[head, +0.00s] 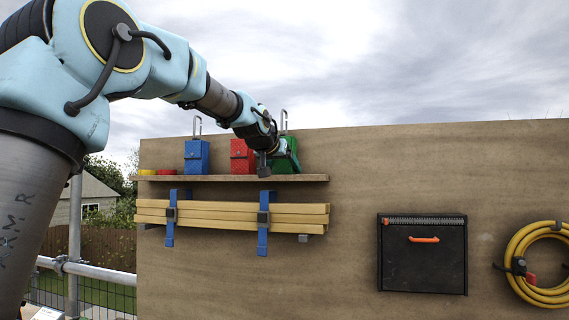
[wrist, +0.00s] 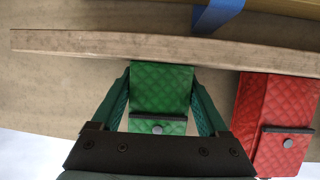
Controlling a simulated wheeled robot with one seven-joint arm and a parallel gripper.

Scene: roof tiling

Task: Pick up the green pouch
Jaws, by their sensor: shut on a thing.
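The green pouch (head: 290,158) stands at the right end of a wooden shelf on the board, partly hidden behind my gripper (head: 268,160). In the wrist view the green pouch (wrist: 161,92) sits between the two green-lined fingers of my gripper (wrist: 161,100), which is shut on it. The pouch has a quilted surface and a flap with a round stud. It appears to be at the shelf; I cannot tell whether it is lifted off it.
A red pouch (head: 241,156) stands close beside it, also in the wrist view (wrist: 272,120). A blue pouch (head: 196,157) and tape rolls (head: 156,172) share the shelf (head: 215,178). Strapped timber (head: 230,216) hangs below. A black box (head: 423,255) and yellow hose (head: 515,250) are right.

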